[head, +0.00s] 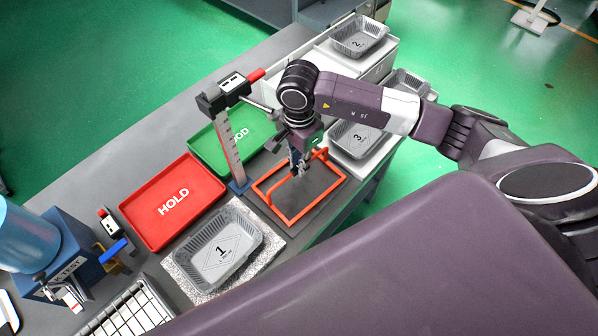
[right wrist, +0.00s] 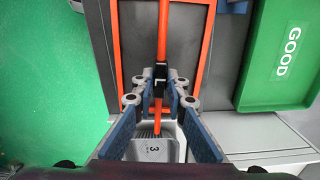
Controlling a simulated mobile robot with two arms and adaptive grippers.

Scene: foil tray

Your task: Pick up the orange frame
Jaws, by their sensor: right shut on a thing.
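The orange frame (head: 317,201) is a rectangular outline with a raised handle bar across it, over a dark grey mat in the head view. In the right wrist view its handle bar (right wrist: 163,32) runs down the middle, between the long side bars. My right gripper (head: 299,168) is above the frame with its fingers down on the handle. In the right wrist view its fingertips (right wrist: 160,84) are closed around the bar. I cannot tell whether the frame is clear of the mat. My left gripper is not in view.
A foil tray marked 1 (head: 258,237) stands just left of the frame. Red HOLD (head: 137,208) and green GOOD (head: 203,152) trays lie farther left. A height gauge (head: 228,146) stands close behind the frame. Foil tray 3 (head: 375,149) is at the right.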

